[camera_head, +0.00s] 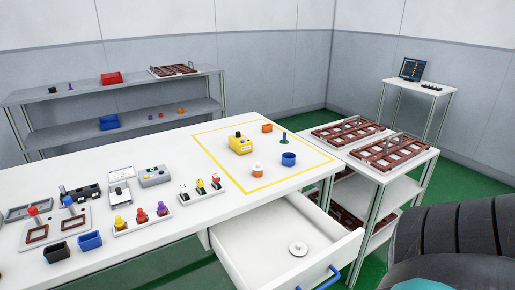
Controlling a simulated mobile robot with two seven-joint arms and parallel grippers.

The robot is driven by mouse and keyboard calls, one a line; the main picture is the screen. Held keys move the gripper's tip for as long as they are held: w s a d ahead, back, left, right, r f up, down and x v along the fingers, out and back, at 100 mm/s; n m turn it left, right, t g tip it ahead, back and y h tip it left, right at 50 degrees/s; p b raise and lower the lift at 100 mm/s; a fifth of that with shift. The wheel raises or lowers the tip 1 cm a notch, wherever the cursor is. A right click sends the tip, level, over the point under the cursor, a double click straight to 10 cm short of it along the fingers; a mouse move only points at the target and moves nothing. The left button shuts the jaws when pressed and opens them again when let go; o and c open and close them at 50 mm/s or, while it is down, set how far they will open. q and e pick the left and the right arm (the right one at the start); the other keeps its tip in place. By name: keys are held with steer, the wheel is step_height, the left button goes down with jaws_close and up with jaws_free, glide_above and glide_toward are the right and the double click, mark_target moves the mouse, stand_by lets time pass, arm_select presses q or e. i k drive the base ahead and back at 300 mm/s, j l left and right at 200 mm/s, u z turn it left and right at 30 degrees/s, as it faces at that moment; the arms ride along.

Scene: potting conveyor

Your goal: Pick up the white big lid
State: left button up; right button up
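A round white lid (298,248) with a small knob or hole at its middle lies flat in the open white drawer (245,250) under the table. The lid sits toward the drawer's right part, with bare drawer floor around it. Neither my left nor my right gripper shows in the head view. A dark ribbed shape fills the lower right corner, and I cannot tell what part it is.
The drawer has a blue handle (333,274). Above it, the white table (180,238) holds a yellow box (240,145), a blue cup (289,159), blue bin (89,241) and several small fixtures. A side table with brown racks (392,152) stands at right.

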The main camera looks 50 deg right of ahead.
mark_target(298, 249)
steer(key=z, duration=1.95)
